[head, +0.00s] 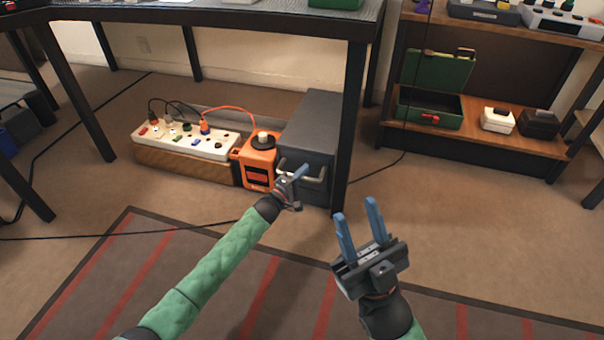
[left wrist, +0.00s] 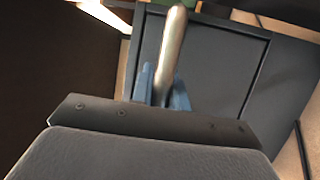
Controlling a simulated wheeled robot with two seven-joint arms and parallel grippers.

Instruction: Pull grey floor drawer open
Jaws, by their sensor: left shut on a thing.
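The grey floor drawer (head: 318,122) is a dark grey box unit on the carpet under the table, with a metal bar handle on its front. Its front panel fills much of the left wrist view (left wrist: 222,68), and the drawer looks closed. My left gripper (head: 298,173) is at the drawer front, shut on the handle (left wrist: 172,50), whose bar stands between the blue fingers. My right gripper (head: 360,230) is open and empty, in front of and to the right of the drawer, with its blue fingers apart.
An orange device (head: 257,160) stands directly left of the drawer, beside a white power strip (head: 190,141) with plugs and cables. A black table leg (head: 350,120) rises close to the drawer's right side. The carpet in front is clear, with a striped rug (head: 130,260) nearer me.

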